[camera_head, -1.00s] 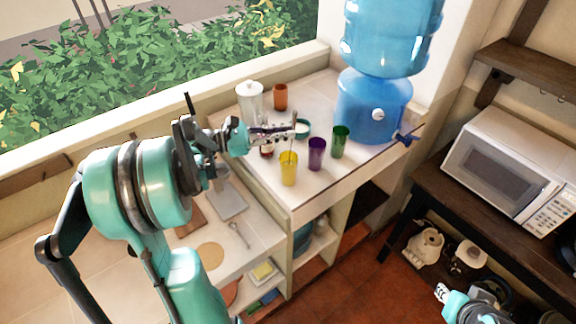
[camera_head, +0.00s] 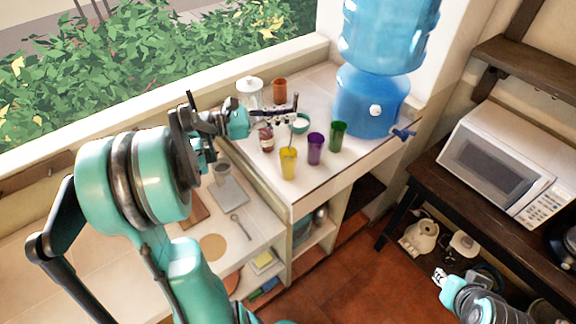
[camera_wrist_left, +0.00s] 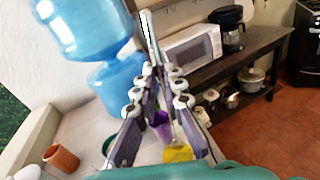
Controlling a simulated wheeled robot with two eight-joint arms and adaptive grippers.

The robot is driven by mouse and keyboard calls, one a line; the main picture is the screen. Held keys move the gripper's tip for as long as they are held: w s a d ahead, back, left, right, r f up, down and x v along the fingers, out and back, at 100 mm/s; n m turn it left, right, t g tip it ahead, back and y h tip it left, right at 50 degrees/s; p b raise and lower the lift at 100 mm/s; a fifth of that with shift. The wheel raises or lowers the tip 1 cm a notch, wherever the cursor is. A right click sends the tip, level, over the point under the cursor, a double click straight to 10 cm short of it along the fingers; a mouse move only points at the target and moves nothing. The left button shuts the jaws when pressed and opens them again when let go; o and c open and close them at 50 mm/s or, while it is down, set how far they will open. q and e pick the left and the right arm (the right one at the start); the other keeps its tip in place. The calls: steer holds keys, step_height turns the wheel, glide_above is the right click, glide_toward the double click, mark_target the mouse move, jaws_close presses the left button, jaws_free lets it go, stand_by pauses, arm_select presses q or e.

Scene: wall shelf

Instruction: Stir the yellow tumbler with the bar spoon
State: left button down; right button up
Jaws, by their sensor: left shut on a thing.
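The yellow tumbler (camera_head: 288,164) stands at the front corner of the white counter. It also shows in the left wrist view (camera_wrist_left: 178,154), partly behind my fingers. My left gripper (camera_head: 292,113) is shut on the thin metal bar spoon (camera_head: 291,137), above the tumbler. The spoon is near upright, slightly tilted, and its lower end reaches down to the tumbler's mouth; its tip is hidden. My right gripper (camera_head: 440,276) hangs empty at the lower right, over the floor.
A purple tumbler (camera_head: 315,149) and a green tumbler (camera_head: 338,136) stand close to the right. A microwave (camera_head: 507,162) is at right.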

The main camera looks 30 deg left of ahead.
stand_by(0.6)
arm_select(q)
step_height(320, 180, up, 5)
steer(key=p, duration=0.3)
steer(key=shift+p, duration=0.3)
steer(key=s+d+f+m+g+y+p, duration=0.2)
steer(key=d+f+m+g+y+p, duration=0.7)
steer(key=d, duration=0.5)
steer(key=m+g+y+p, duration=0.2)
steer(key=g+y+p, duration=0.1)
steer(key=shift+f+m+g, duration=0.3)
steer(key=shift+f, duration=0.1)
stand_by(0.5)
